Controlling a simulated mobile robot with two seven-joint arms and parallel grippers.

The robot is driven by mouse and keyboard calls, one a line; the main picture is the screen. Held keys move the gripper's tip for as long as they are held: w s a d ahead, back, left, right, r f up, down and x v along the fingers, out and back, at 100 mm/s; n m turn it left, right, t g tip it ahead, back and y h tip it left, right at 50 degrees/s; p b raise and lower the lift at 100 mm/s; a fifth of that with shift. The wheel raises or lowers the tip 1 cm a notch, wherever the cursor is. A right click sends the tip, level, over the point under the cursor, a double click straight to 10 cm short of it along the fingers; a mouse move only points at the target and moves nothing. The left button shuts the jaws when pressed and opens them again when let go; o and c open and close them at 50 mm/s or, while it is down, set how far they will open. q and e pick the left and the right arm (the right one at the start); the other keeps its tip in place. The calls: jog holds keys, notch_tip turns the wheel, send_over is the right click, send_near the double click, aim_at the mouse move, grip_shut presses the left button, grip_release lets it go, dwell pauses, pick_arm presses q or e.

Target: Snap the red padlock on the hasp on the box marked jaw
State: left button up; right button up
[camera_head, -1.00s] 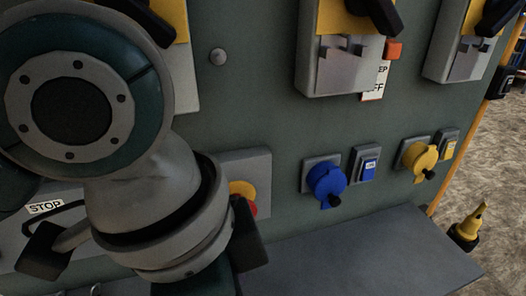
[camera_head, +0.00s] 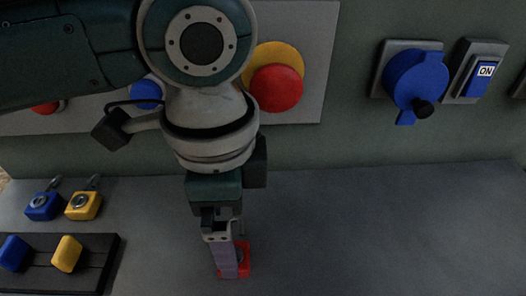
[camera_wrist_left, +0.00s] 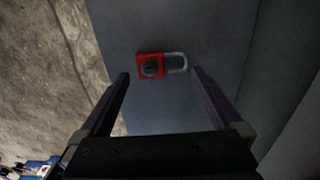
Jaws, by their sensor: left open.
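The red padlock (camera_head: 245,258) lies on the grey shelf (camera_head: 380,235), partly hidden behind my left gripper (camera_head: 229,274) in the head view. In the left wrist view the red padlock (camera_wrist_left: 149,66) lies flat, its shackle pointing right and its round keyway face toward the camera. The open fingers of my left gripper (camera_wrist_left: 160,76) reach down on either side of it, with a gap between them and nothing gripped. Whether the fingertips touch the shelf cannot be told. The box marked jaw and its hasp are not in view now. My right gripper is not in view.
A blue padlock (camera_head: 43,206) and a yellow padlock (camera_head: 83,205) lie at the shelf's left, behind a dark tray (camera_head: 60,285) with blue and yellow pieces. A red button (camera_head: 276,88), a blue rotary switch (camera_head: 415,80) and an ON switch (camera_head: 477,79) sit on the panel. The shelf's right is clear.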

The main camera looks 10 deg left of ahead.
aim_at(244, 267)
pick_arm(q)
notch_tip(244, 267, down, 4)
jog(key=shift+r+b, duration=0.15)
jog(key=shift+b, duration=0.3)
jog(key=shift+c, duration=0.2)
